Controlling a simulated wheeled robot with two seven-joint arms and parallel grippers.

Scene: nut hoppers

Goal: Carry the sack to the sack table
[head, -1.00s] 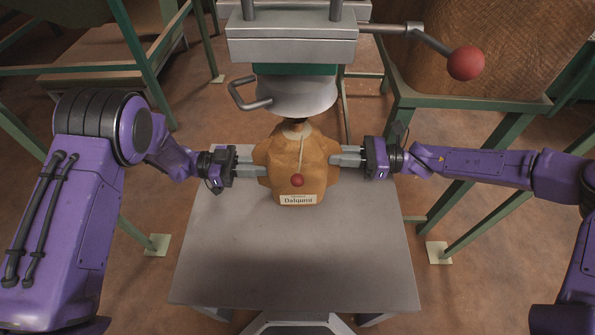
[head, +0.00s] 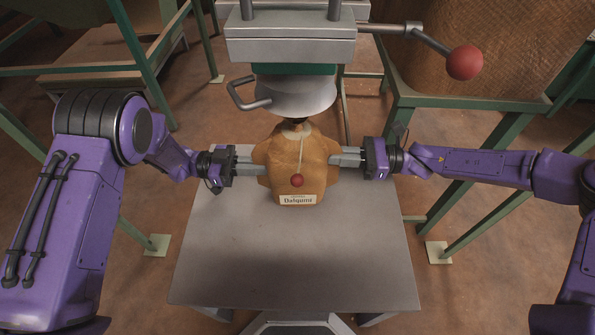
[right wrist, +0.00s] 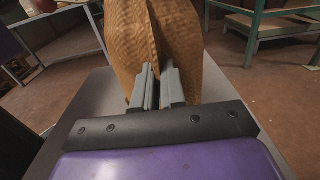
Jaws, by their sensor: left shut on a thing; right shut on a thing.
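The sack (head: 297,160) is tan-orange, with a label reading "Dalqumi", a pale tie at its top and a small red ball on its front. It stands upright at the far part of a grey table, below a metal spout. My left gripper (head: 262,171) is shut on the sack's left side. My right gripper (head: 334,159) is shut on its right side. In the right wrist view the right gripper's fingers (right wrist: 158,88) pinch a fold of the sack (right wrist: 180,40). I cannot tell whether the sack's base touches the table.
The grey table (head: 290,260) is bare in front of the sack. The metal spout (head: 292,95) hangs just above the sack, with a red-knobbed lever (head: 465,62) at right.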

